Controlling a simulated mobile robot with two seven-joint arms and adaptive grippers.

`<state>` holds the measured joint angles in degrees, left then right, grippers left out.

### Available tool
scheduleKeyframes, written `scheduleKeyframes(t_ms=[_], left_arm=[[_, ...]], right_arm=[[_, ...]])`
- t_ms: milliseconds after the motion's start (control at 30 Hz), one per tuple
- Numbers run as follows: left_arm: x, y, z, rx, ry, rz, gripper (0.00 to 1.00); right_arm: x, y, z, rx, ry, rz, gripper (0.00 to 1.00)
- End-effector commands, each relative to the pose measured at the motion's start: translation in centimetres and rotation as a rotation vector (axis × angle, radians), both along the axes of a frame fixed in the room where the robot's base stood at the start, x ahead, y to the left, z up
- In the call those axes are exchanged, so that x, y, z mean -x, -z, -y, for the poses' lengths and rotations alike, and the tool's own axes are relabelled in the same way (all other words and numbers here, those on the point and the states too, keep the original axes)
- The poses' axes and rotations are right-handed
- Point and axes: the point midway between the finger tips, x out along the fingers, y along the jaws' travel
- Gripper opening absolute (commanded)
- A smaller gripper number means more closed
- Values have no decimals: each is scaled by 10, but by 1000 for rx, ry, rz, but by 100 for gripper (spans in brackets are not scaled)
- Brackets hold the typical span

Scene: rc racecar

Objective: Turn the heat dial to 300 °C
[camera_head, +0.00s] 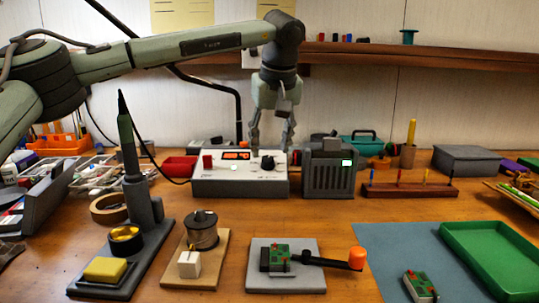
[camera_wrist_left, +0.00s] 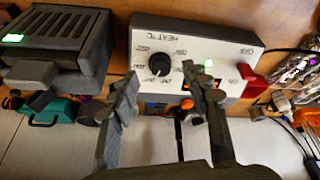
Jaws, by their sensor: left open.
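The heat dial (camera_head: 267,163) is a round black knob on the sloped top of the white control box (camera_head: 213,184). My left gripper (camera_head: 270,146) hangs just above the dial, fingers pointing down, open and empty. In the left wrist view the box appears upside down, and the dial (camera_wrist_left: 158,66) lies between and beyond the two fingertips of the left gripper (camera_wrist_left: 163,80), apparently not gripped. A ring of printed numbers surrounds the dial; they are too small to read surely, and so is the pointer's setting. My right gripper is in neither view.
A red switch (camera_head: 207,162) and a lit orange display (camera_head: 236,155) share the box top. A dark grey ribbed unit (camera_head: 328,175) stands close on the right. A soldering iron (camera_head: 124,130) stands upright front left. Boards with parts lie in front.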

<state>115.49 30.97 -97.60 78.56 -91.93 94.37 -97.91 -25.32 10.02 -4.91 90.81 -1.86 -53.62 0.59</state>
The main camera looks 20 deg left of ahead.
Motion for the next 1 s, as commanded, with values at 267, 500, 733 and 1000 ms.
scheduleKeyframes(t_ms=[267,500,733,1000], left_arm=[[-11,31,-6,0,0,-1,47],[-13,35,-7,1,0,0,47],[-12,34,-7,1,0,0,29],[-12,34,-7,2,0,0,0]], right_arm=[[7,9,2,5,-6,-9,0],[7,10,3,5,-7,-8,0],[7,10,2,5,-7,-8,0],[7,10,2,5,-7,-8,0]])
